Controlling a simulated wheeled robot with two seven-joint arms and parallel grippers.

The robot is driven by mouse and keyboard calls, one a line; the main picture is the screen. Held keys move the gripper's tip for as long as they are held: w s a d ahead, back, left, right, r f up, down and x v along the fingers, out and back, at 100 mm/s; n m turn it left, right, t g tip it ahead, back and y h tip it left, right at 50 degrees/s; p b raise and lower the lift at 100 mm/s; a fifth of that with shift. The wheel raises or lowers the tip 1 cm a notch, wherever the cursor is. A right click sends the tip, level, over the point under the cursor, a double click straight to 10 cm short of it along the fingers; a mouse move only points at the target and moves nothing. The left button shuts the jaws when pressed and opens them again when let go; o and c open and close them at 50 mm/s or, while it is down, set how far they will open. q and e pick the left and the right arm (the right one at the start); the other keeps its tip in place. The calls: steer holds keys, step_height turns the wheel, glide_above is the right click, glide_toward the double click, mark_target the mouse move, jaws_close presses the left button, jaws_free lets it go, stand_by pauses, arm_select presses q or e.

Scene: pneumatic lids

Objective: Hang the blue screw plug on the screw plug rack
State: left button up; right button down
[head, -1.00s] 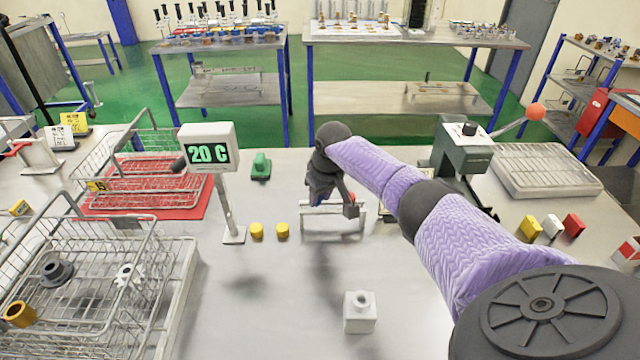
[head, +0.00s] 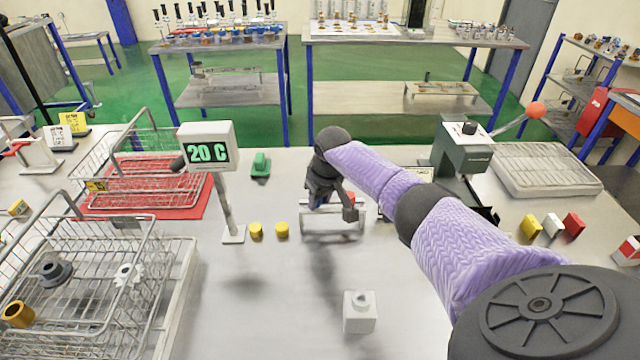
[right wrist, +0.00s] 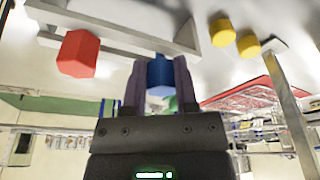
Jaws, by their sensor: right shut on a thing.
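The screw plug rack (head: 333,235) is a low pale frame in the middle of the table in the head view. Its rail (right wrist: 120,38) crosses the top of the right wrist view. My right gripper (right wrist: 157,72) is shut on the blue screw plug (right wrist: 160,76), close to the rail. I cannot tell whether the plug touches the rail. A red plug (right wrist: 78,54) is at the rail to the left in that view. In the head view my right gripper (head: 335,208) is over the rack and mostly hides the blue plug. My left gripper is out of view.
Two yellow caps (head: 256,231) lie left of the rack, by the display stand (head: 233,236). A white block (head: 359,316) stands in front. A green press (head: 462,150) stands behind right, and wire baskets (head: 95,285) fill the left.

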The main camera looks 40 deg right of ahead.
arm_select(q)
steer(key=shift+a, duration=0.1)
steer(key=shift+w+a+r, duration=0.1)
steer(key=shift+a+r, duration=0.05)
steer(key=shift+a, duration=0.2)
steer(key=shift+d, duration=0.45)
arm_select(e)
steer(key=shift+f, duration=0.35)
